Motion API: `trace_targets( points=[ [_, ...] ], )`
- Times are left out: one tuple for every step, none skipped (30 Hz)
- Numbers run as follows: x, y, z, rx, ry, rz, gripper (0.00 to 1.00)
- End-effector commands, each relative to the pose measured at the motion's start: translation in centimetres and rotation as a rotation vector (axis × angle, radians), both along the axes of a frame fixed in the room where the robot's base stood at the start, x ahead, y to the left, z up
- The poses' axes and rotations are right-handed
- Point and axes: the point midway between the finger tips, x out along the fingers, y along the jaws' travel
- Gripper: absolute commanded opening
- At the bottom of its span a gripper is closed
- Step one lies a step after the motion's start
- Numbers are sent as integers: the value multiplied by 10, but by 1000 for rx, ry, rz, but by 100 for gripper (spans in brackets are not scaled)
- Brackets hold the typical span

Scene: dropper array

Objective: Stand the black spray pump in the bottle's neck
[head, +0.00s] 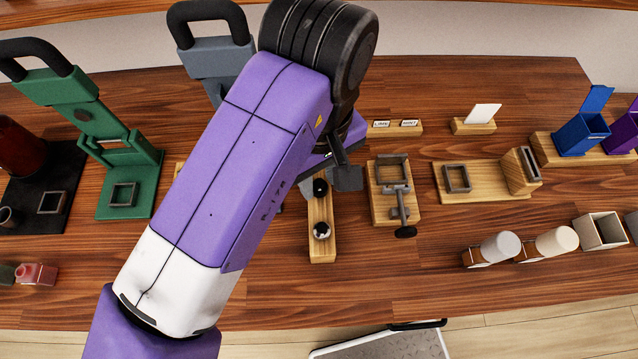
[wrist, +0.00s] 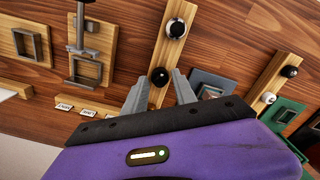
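A wooden strip holds two black round-topped pieces. In the head view the far one (head: 320,187) is plain black and the near one (head: 321,231) has white on it. The wrist view shows the same strip, with the plain black piece (wrist: 160,76) between the fingertips and the black-and-white piece (wrist: 175,28) beyond. I cannot tell for sure which is the spray pump. My gripper (wrist: 160,82) is open, its fingers apart on either side of the plain black piece; contact is unclear.
Wooden fixtures with grey square frames (head: 398,205) (head: 457,178) stand right of the strip. A green stand (head: 128,180) and a grey stand (head: 217,60) are left and behind. A second strip (wrist: 262,110) with black and white pieces shows in the wrist view. The front table edge is mostly clear.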

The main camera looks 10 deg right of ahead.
Motion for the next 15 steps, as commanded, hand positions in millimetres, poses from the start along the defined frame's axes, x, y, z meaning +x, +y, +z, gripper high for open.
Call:
trace_targets(
  points=[
    [0, 0, 0, 0, 0, 0, 21],
    [0, 0, 0, 0, 0, 0, 15],
    [0, 0, 0, 0, 0, 0, 7],
    [0, 0, 0, 0, 0, 0, 1],
    [0, 0, 0, 0, 0, 0, 0],
    [0, 0, 0, 0, 0, 0, 0],
    [0, 0, 0, 0, 0, 0, 0],
    [0, 0, 0, 0, 0, 0, 0],
    [0, 0, 1, 0, 0, 0, 0],
    [0, 0, 1, 0, -1, 0, 0],
    [0, 0, 2, 0, 0, 0, 0],
    [0, 0, 4, 0, 0, 0, 0],
    [0, 0, 6, 0, 0, 0, 0],
    [0, 0, 8, 0, 0, 0, 0],
    [0, 0, 11, 0, 0, 0, 0]
  ],
)
